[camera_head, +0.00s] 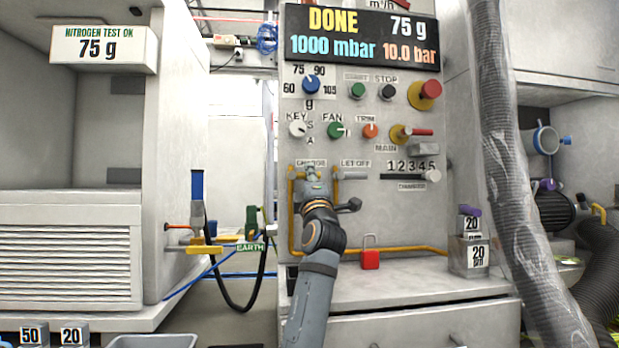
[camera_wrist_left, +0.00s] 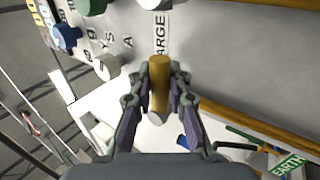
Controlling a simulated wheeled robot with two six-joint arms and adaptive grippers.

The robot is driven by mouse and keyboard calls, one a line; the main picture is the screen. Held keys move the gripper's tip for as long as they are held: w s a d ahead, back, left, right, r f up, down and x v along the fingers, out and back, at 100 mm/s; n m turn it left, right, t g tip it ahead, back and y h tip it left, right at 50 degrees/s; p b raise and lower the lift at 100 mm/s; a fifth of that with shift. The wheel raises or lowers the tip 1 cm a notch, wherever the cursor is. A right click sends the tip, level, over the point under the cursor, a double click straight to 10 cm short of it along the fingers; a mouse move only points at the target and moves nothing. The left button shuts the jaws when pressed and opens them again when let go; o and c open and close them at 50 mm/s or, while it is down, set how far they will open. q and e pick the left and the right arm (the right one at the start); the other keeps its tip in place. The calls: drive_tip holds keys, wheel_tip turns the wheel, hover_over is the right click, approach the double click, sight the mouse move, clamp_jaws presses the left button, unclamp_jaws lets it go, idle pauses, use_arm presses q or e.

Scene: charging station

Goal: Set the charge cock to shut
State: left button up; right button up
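The charge cock is on the grey panel (camera_head: 375,225), under the CHARGE label (camera_head: 311,162), and is mostly hidden behind my left gripper (camera_head: 315,180) in the head view. In the left wrist view, a short yellow bar with a pale end, the cock's handle (camera_wrist_left: 160,85), lies between the two fingers of my left gripper (camera_wrist_left: 162,82). The fingers sit close against both sides of it and look shut on it. The panel's CHARGE lettering (camera_wrist_left: 161,35) is just beyond the handle. My right gripper is not in view.
The display (camera_head: 360,38) reads DONE, 75 g, 1000 mbar, 10.0 bar. The LET OFF handle (camera_head: 355,176) is close to the right of my gripper. A yellow pipe (camera_head: 400,249) runs below. A red padlock (camera_head: 370,259) and a ribbed hose (camera_head: 510,150) are farther right.

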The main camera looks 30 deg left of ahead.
use_arm(q)
drive_tip(key=o, duration=0.4)
drive_tip(key=v, duration=1.2)
